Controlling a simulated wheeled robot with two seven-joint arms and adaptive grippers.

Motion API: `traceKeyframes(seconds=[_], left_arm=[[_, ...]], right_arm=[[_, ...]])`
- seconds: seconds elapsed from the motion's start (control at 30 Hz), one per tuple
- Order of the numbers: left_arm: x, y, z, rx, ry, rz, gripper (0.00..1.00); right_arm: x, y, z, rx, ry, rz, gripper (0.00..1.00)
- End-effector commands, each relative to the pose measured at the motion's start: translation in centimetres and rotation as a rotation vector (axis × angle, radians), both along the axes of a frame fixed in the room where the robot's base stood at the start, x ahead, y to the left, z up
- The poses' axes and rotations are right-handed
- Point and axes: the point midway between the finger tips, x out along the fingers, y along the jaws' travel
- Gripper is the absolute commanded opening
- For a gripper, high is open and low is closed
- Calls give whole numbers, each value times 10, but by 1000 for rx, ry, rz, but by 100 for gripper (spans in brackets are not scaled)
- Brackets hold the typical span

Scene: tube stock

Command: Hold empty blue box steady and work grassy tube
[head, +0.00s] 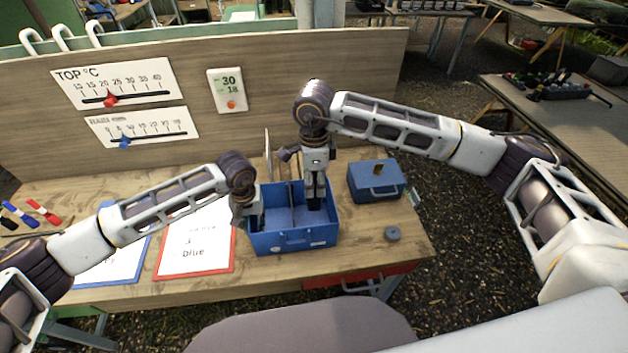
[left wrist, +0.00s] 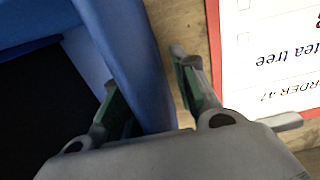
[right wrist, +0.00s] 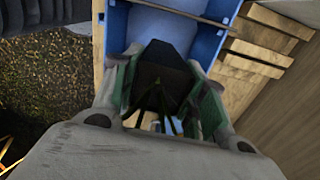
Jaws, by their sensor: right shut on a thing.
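The open blue box (head: 320,234) stands on the wooden bench, with a thin divider across its inside. My left gripper (head: 250,218) is at its left wall. In the left wrist view its fingers (left wrist: 146,90) straddle the blue wall (left wrist: 128,60), one inside and one outside, with a gap on the outer side. My right gripper (head: 315,192) points down into the right part of the box. In the right wrist view it is shut on a dark tube (right wrist: 160,75) with thin grassy strands at its near end. The tube's lower part is hard to make out.
A closed blue box (head: 376,182) stands to the right, with a grey disc (head: 392,234) in front of it. A red-framed card (head: 195,243) and a blue-framed card (head: 110,262) lie to the left. A wooden panel (head: 300,75) rises behind.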

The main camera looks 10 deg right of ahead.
Motion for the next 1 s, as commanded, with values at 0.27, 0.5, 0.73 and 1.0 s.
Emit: traceKeyframes(seconds=[0.27,0.5,0.73,1.0], left_arm=[[0,0,0,0,0,0,30],[1,0,10,-1,-1,0,30],[1,0,36,-1,-2,-1,30],[1,0,76,-1,-2,0,30]], right_arm=[[0,0,0,0,0,0,14],[0,0,0,0,0,0,14],[0,0,0,0,0,0,14],[0,0,0,0,-1,0,14]])
